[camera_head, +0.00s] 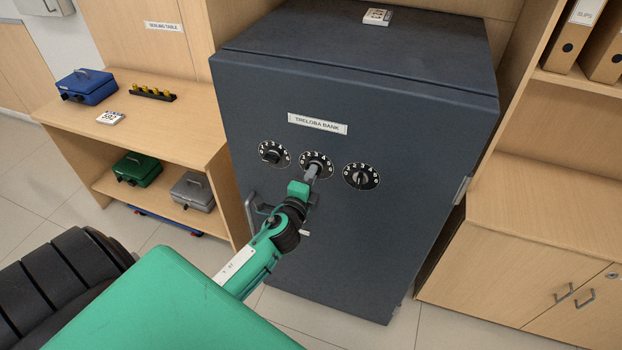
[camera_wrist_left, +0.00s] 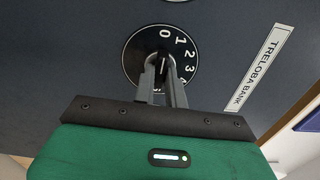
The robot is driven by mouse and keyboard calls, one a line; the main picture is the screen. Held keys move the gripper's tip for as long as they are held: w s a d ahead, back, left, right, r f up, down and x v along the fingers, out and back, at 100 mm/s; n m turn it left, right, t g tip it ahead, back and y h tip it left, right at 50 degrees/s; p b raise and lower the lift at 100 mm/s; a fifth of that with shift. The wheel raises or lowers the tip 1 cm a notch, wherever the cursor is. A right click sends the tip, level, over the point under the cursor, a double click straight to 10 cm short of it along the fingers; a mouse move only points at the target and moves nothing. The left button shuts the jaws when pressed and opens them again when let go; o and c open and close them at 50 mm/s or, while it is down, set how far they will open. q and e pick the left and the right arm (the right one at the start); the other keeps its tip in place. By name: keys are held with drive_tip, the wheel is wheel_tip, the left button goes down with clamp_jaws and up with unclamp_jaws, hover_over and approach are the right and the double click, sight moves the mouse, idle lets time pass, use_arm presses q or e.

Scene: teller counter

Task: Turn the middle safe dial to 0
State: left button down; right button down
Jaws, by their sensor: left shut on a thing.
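The safe's middle dial (camera_head: 326,159) is a black disc with white numbers, in the row of three on the dark safe door. My left gripper (camera_head: 312,172) is shut on its knob, and the fingers hide part of the dial. In the left wrist view, the dial (camera_wrist_left: 136,60) shows 0 at the top, with 1, 2 and 3 down its right side. The knob (camera_wrist_left: 163,63) is between the two grey fingertips. A pale mark on the knob appears to point up toward the 0. My right gripper is not in view.
The left dial (camera_head: 272,153) and right dial (camera_head: 361,176) flank the middle one closely. A metal door handle (camera_head: 252,212) stands out below left, near my left arm. A shelf (camera_head: 180,140) with cash boxes is at left, a wooden cabinet (camera_head: 540,230) at right.

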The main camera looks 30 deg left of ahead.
use_arm(q)
drive_tip(key=shift+n, duration=0.4)
drive_tip(key=c, duration=1.4)
unclamp_jaws()
drive_tip(key=shift+c, duration=0.2)
drive_tip(key=b+v, duration=0.4)
drive_tip(key=v, duration=1)
drive_tip(key=shift+w, duration=0.1)
